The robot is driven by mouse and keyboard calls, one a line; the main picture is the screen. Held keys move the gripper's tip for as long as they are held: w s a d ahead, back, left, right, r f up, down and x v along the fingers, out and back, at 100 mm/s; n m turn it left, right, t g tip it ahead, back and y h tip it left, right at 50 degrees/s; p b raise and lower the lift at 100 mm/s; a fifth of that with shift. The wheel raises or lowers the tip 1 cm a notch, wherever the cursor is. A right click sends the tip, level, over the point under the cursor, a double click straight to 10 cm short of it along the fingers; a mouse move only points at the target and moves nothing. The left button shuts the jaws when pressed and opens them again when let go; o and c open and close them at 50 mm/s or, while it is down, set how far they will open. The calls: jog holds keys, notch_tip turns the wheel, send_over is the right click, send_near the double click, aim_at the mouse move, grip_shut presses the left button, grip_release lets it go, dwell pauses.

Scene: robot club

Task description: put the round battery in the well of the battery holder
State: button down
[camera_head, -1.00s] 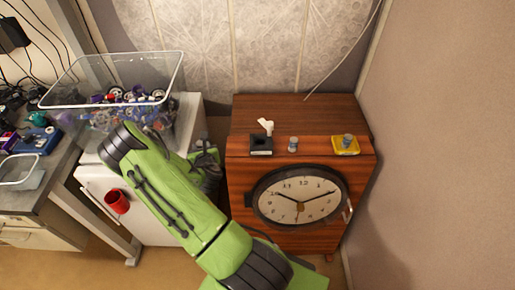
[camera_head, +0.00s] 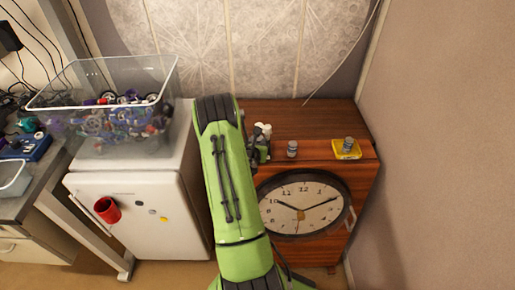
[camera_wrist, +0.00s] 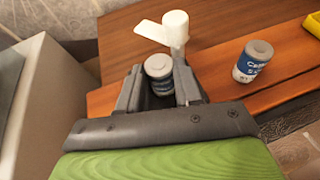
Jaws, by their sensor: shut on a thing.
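My gripper (camera_wrist: 158,84) is shut on a short round battery (camera_wrist: 158,68) with a pale top and a blue label, upright between the fingers in the wrist view. In the head view, my gripper (camera_head: 259,153) is at the left front of the wooden cabinet top, where the black battery holder stood in the earlier frame. The holder and its well are hidden or cannot be told from my dark gripper now. Whether the held battery is over or inside the well cannot be seen.
A similar blue-labelled cylinder (camera_wrist: 253,62) stands to the right, also in the head view (camera_head: 292,148). Another cylinder (camera_head: 348,143) stands on a yellow tray (camera_head: 340,155). A white branched piece (camera_wrist: 174,30) stands just behind my gripper. The cabinet top (camera_head: 300,115) is clear at the back.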

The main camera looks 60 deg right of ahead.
jog(key=shift+f, duration=0.7)
jog(key=shift+r, duration=0.1)
jog(key=c, duration=0.8)
grip_release()
